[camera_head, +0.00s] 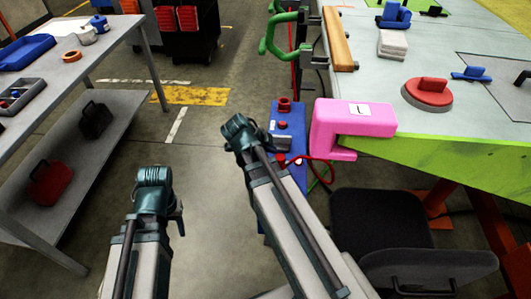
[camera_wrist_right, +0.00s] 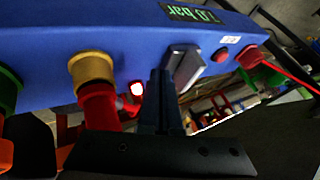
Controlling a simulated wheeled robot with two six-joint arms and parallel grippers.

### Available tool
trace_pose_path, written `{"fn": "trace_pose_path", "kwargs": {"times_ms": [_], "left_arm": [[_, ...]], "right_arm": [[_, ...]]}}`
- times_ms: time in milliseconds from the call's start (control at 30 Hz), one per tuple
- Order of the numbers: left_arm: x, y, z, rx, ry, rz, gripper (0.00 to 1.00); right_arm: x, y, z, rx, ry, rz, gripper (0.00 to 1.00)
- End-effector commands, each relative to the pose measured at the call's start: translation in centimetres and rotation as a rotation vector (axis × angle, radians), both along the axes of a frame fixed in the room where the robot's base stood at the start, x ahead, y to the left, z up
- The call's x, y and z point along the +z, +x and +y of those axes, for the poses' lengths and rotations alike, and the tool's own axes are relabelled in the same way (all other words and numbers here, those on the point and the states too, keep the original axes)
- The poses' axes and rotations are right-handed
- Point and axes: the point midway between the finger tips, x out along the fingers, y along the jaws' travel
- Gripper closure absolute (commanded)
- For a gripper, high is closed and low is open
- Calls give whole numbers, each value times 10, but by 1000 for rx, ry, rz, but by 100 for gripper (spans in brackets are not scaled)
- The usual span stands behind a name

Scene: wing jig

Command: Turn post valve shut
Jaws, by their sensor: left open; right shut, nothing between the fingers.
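A blue post (camera_head: 288,125) stands beside the green-edged table in the head view. In the right wrist view, its blue panel (camera_wrist_right: 130,55) runs across the top. A grey metal handle (camera_wrist_right: 184,66) sticks out of the panel, and I cannot tell if it is the valve. My right gripper (camera_wrist_right: 162,88) is shut and empty, its fingertips close to or against this handle; contact is unclear. In the head view my right arm's end (camera_head: 241,132) is just left of the post. My left gripper (camera_head: 156,182) is open, further left over the floor, its fingers mostly hidden.
The panel carries a pressure display (camera_wrist_right: 195,13), a red button (camera_wrist_right: 220,55) and a brass-ringed red fitting (camera_wrist_right: 92,75). A red hose leaves its right end. A pink clamp (camera_head: 350,125) grips the table corner nearby. A black chair (camera_head: 380,220) stands in front. A grey shelf (camera_head: 75,65) is left.

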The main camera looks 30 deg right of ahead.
Motion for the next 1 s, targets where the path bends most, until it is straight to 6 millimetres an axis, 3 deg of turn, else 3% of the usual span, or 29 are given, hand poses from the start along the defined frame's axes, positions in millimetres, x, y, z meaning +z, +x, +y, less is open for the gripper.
{"fn": "trace_pose_path", "kwargs": {"times_ms": [33,100,300,1000], "left_arm": [[-12,0,0,0,0,0,50],[-3,0,0,0,0,0,50],[-3,0,0,0,0,0,50],[-3,0,0,0,0,0,50]], "right_arm": [[-12,2,-5,-1,-1,0,100],[-3,16,-10,0,-1,0,100],[-3,31,-21,-1,0,1,100],[-3,38,-23,-34,0,1,100]]}}
